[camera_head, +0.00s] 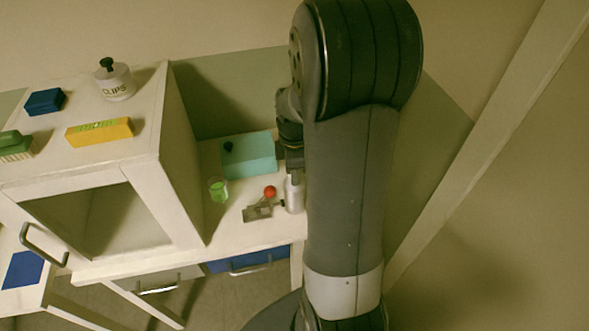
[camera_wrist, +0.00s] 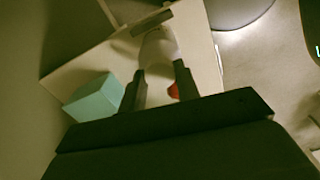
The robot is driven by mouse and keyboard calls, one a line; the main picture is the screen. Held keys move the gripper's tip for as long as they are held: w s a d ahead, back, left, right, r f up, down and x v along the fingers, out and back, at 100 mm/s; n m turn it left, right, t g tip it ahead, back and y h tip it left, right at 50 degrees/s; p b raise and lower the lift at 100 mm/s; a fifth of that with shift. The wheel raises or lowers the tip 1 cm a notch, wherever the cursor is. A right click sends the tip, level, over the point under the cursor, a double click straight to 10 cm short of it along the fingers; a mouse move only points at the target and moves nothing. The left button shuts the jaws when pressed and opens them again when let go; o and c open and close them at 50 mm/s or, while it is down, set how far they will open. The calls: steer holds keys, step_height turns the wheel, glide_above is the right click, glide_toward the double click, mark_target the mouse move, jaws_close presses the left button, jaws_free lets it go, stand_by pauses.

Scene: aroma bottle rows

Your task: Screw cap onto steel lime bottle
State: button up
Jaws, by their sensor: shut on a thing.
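The steel bottle (camera_head: 294,196) stands upright near the right end of the counter, partly hidden by my arm. In the wrist view the pale bottle (camera_wrist: 158,48) shows just beyond my fingertips.
A glass of green liquid (camera_head: 218,190) stands left of the clamp. A teal box (camera_head: 252,154) lies behind, with a small black piece (camera_head: 228,146) at its left. The white cabinet (camera_head: 182,150) rises at left, bearing a jar (camera_head: 116,82), yellow box (camera_head: 100,132) and blue box (camera_head: 45,101).

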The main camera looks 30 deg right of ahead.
steer(key=m, duration=0.3)
steer(key=shift+m, duration=0.4)
steer(key=m, duration=0.7)
steer(key=shift+m, duration=0.3)
steer(key=m, duration=0.4)
steer(key=o, duration=1)
